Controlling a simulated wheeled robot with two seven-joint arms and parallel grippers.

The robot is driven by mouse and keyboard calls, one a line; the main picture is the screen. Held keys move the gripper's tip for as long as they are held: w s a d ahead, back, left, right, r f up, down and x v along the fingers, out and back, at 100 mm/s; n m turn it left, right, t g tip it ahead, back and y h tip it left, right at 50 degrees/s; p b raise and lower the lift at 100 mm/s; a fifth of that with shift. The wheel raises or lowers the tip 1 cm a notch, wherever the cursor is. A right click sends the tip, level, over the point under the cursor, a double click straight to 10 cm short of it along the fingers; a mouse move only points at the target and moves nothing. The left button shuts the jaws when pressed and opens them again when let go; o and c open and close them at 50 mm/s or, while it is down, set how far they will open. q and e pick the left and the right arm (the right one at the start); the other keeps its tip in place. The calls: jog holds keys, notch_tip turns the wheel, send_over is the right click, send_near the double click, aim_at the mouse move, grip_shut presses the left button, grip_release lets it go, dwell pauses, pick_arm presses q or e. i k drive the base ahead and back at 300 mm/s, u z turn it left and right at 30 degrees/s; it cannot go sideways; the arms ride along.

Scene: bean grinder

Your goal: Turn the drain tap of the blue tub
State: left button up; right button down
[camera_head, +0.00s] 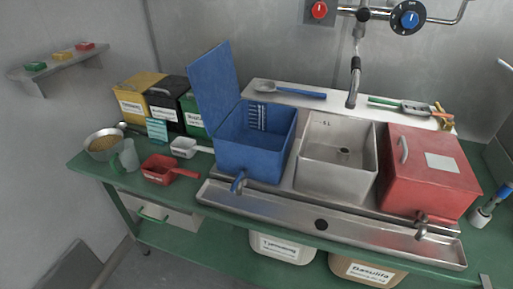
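The blue tub (256,152) stands on the counter left of the metal basin, its blue lid (214,88) raised open at its left. Its drain tap (238,182) is a small blue and metal spout low on the tub's front, above the metal trough. The tap's handle position is too small to tell. Neither of my grippers shows in the head view.
An open steel basin (337,183) and a closed red tub (430,178) with its own tap (423,225) stand to the right. A metal trough (285,213) runs in front. A red scoop (162,170), a white scoop (184,147) and a jug (128,156) lie left. A faucet (353,85) hangs above.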

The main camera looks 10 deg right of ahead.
aim_at(236, 183)
jog(key=k, duration=1.25)
jog(key=u, duration=0.95)
jog(key=i, duration=1.7)
jog(key=z, duration=0.7)
